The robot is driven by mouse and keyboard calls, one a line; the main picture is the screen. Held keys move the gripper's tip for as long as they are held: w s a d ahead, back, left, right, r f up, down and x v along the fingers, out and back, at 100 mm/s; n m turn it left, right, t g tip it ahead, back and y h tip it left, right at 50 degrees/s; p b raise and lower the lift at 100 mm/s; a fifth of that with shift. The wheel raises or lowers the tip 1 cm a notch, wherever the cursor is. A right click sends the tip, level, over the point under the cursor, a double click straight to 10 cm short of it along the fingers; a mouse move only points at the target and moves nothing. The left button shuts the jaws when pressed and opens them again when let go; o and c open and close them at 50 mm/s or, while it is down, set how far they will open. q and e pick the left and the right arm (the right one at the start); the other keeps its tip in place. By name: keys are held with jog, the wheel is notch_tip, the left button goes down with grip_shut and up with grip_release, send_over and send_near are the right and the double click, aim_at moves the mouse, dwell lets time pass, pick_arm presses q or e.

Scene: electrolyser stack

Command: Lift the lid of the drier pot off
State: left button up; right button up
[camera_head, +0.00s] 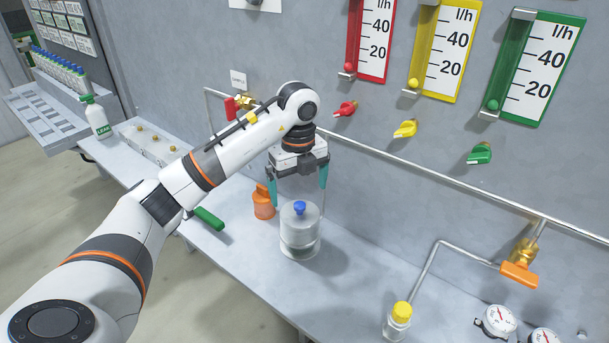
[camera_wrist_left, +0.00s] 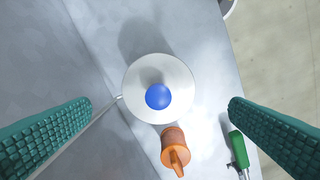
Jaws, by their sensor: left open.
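The drier pot (camera_head: 300,237) is a pale grey, partly clear cylinder standing upright on the bench. Its lid (camera_head: 297,216) is on top and carries a blue knob (camera_head: 299,208). The left wrist view shows the round lid (camera_wrist_left: 178,77) from above, with the blue knob (camera_wrist_left: 158,96) near the middle of the picture. My left gripper (camera_head: 298,192) is open, its teal fingers pointing down above and slightly behind the pot. In the left wrist view its fingers (camera_wrist_left: 160,112) stand wide apart on either side of the lid, touching nothing. My right gripper is not seen.
An orange fitting (camera_head: 263,203) stands close left of the pot, and a green-handled tool (camera_head: 209,218) lies at the bench's front edge. A yellow-capped bottle (camera_head: 398,318), gauges (camera_head: 499,321) and a pipe (camera_head: 425,272) are to the right. Bench between pot and bottle is clear.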

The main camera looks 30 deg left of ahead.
aim_at(300, 213)
pick_arm(q)
jog(key=f, duration=0.3)
jog(key=shift+s+f, duration=0.2)
jog(key=shift+f, duration=0.05)
jog(key=f, duration=0.1)
jog(key=f+p, duration=0.1)
jog(key=f, duration=0.1)
jog(key=f+p, duration=0.1)
jog(key=f, duration=0.1)
jog(key=shift+w+f, duration=0.2)
jog(key=shift+w, duration=0.1)
jog(key=shift+f, duration=0.7)
jog(key=shift+c, duration=0.8)
jog(key=c, duration=0.9)
jog(key=shift+r, duration=0.15)
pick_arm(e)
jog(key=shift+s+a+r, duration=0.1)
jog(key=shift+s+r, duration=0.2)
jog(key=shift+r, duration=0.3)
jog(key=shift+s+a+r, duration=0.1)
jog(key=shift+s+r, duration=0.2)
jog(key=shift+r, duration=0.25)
